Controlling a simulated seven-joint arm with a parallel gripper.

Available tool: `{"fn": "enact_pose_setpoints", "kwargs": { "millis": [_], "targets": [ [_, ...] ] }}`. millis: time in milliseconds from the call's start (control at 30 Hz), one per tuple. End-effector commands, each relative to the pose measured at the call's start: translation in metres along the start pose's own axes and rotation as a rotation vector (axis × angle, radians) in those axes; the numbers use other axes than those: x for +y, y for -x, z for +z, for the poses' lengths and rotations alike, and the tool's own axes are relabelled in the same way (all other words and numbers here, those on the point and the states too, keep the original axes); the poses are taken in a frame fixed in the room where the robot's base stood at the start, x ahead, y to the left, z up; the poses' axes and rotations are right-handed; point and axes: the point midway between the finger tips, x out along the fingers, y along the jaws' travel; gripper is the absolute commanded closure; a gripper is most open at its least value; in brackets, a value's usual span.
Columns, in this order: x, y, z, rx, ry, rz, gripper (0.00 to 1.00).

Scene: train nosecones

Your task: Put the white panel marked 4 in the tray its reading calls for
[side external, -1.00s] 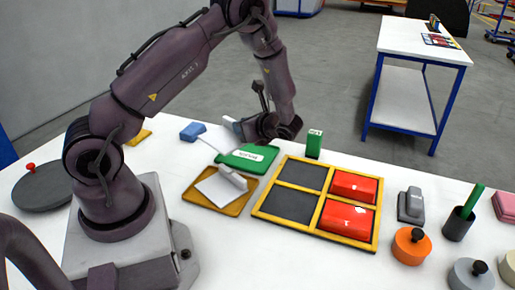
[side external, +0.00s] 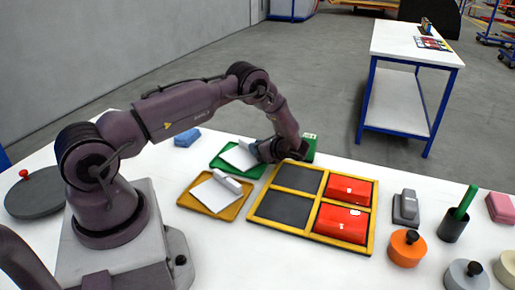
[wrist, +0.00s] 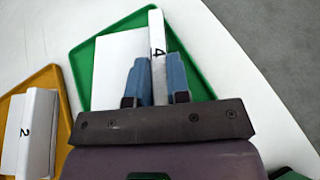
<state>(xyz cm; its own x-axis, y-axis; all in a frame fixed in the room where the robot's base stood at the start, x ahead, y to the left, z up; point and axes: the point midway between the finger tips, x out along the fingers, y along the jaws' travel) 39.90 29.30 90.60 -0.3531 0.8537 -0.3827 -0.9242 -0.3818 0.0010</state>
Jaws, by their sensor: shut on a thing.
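The white panel marked 4 (wrist: 157,28) stands out in the wrist view as an upright ridge with a flat white plate (wrist: 112,62) beside it. My gripper (wrist: 156,75) is shut on the ridge, one blue finger on each side. The panel is over the green tray (wrist: 88,52) and within its rim; I cannot tell whether it touches the floor. In the side view the panel (side external: 238,156) lies low at the green tray (side external: 219,167), with my gripper (side external: 258,152) at its right. The gripper partly hides the tray and its label.
A white panel marked 2 (wrist: 25,130) lies in the yellow tray (wrist: 58,90), close by. A yellow frame (side external: 252,216) with two red panels (side external: 342,220) is at right. A small green block (side external: 310,146) stands behind my gripper. A blue block (side external: 187,137) lies behind the trays.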

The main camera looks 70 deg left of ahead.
Motion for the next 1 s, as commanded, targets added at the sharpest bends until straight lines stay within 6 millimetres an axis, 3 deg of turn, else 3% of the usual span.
{"fn": "enact_pose_setpoints", "kwargs": {
  "millis": [367,400,500,833,1000],
  "targets": [
    [0.0,-0.002,-0.004,-0.002,0.002,0.0,1.0],
    [0.0,-0.002,-0.005,0.0,0.002,0.0,0.81],
    [0.0,-0.002,-0.004,0.0,0.002,0.0,0.58],
    [0.0,-0.001,-0.002,0.0,0.003,0.0,0.58],
    [-0.001,0.023,-0.002,0.0,0.001,-0.004,0.58]
  ]
}}
